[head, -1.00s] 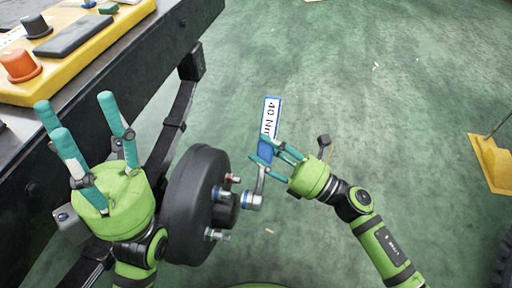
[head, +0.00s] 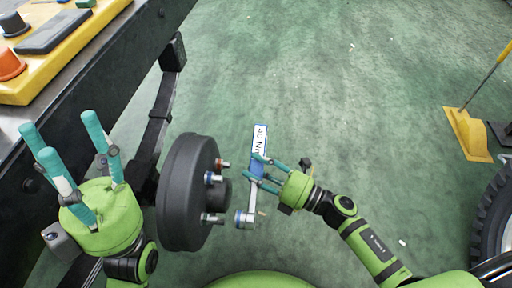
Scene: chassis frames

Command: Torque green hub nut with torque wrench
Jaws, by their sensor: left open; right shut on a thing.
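The black hub (head: 185,190) is mounted on the dark chassis beam, its studded face turned right. It shows a reddish nut (head: 222,164), a blue nut (head: 212,178) and a lower stud (head: 212,218), whose nut colour I cannot make out clearly. My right gripper (head: 260,170) is shut on the torque wrench (head: 258,150), which has a blue handle and a "40 Nm" label. The wrench hangs with its socket (head: 243,219) at the bottom, to the right of the lower stud and apart from it. My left gripper (head: 60,135) is open and empty, left of the hub.
The green floor in the middle is clear.

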